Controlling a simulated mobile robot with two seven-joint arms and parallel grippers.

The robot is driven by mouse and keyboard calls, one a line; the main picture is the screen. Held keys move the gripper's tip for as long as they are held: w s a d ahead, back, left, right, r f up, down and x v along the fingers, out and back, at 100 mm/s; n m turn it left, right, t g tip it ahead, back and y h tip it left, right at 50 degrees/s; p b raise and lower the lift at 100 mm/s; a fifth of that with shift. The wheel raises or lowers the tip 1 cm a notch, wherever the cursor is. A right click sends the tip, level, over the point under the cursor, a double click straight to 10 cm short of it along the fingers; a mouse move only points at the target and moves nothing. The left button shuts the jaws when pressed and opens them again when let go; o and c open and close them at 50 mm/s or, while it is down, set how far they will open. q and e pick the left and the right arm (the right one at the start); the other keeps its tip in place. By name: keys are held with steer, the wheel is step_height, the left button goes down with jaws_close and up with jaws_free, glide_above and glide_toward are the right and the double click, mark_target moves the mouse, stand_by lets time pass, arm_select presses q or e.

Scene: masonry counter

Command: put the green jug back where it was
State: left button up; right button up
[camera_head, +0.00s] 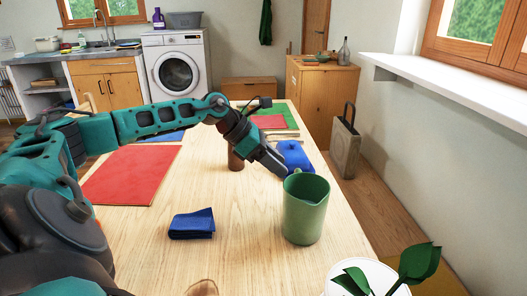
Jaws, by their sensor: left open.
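The green jug (304,214) stands upright on the wooden table near its right edge, in the near half. Its open top shows, and nothing grips it. My left gripper (279,169) points down and right just behind the jug's upper left rim. It is open, with nothing seen between its fingers. Whether a fingertip touches the jug cannot be told. My right gripper does not show.
A blue object (294,155) sits behind the jug, partly hidden by my gripper. A brown cylinder (235,163) stands left of it. A blue folded cloth (191,224), red mat (130,176) and potted plant (362,278) are around. Bare table lies left of the jug.

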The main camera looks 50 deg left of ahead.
arm_select(q)
steer(key=shift+v, duration=2.45)
